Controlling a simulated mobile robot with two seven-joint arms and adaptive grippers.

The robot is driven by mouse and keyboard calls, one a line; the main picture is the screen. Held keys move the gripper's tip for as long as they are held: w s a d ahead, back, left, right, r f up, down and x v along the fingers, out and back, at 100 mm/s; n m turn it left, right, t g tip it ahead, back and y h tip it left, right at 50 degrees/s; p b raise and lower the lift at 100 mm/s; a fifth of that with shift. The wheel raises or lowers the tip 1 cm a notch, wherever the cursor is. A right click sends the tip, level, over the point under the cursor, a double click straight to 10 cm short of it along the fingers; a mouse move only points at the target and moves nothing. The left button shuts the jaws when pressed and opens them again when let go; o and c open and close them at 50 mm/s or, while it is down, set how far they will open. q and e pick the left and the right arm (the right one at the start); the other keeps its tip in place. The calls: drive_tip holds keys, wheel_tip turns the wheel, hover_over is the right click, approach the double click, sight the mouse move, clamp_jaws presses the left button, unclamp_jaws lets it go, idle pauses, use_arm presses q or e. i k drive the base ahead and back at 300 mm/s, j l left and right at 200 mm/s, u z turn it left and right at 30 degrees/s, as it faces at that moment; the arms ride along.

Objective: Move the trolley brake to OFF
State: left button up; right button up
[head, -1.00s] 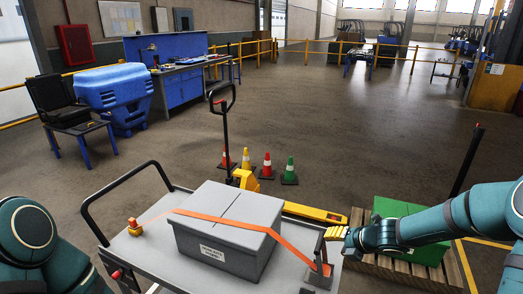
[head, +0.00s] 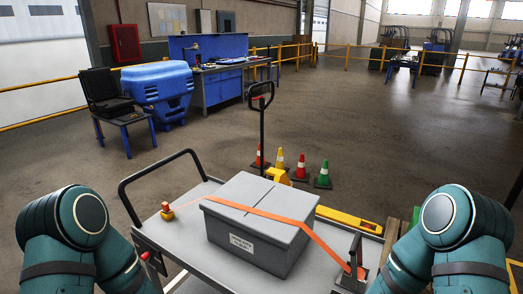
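The grey trolley (head: 190,220) stands in front of me in the head view, with a black push handle (head: 160,170) at its left end. A small lever with a red knob (head: 146,256) sits at its left front edge. I cannot read any ON or OFF marking or tell whether this lever is the brake. A grey lidded box (head: 250,215) rests on the deck under an orange strap (head: 280,215). The strap runs from an orange fitting (head: 167,212) to a dark upright bracket (head: 354,255) at the right. Both my arms are bent at the bottom corners; neither gripper shows.
Behind the trolley stand a pallet truck with a black handle (head: 262,105) and red, yellow and green cones (head: 322,175). A wooden pallet (head: 391,235) is partly hidden by my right arm. Open floor (head: 420,130) lies beyond, with a blue workbench (head: 215,85) at the back.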

sight(146, 257)
drive_tip(key=u, duration=1.05)
